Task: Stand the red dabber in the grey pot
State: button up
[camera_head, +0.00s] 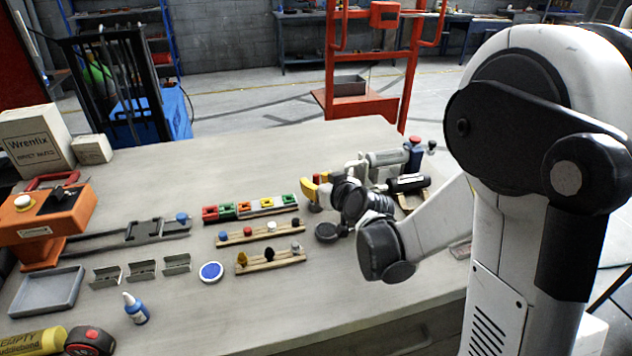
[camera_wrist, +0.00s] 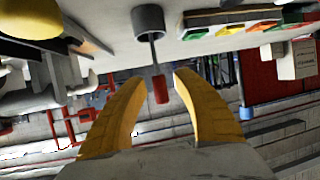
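The grey pot (camera_wrist: 148,19) is at the top of the wrist view, which looks upside down. The red dabber (camera_wrist: 160,90) has its thin dark stem inside the pot mouth, leaning slightly, with its red handle outside. My gripper (camera_wrist: 161,75) is open. Its two yellow fingers stand on either side of the red handle with gaps on both sides. In the head view my gripper (camera_head: 317,186) is over the right part of the bench, with the grey pot (camera_head: 315,207) partly hidden under it.
A row of red, green and yellow blocks (camera_head: 250,207) lies left of the gripper. Wooden racks with small knobs (camera_head: 270,260) are nearer. A grey cylinder device (camera_head: 386,158) and black parts stand close on the right.

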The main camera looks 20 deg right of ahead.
jog(key=shift+r, duration=0.25)
jog(key=s+r+m+g+h+p, duration=0.1)
jog(key=s+r+g+p, duration=0.1)
jog(key=s, duration=1.3)
jog(key=s+r+g+h+p, duration=0.1)
jog(key=s+r+g, duration=0.3)
jog(key=s, duration=1.1)
jog(key=shift+r+m+p, duration=0.4)
jog(key=shift+r, duration=0.1)
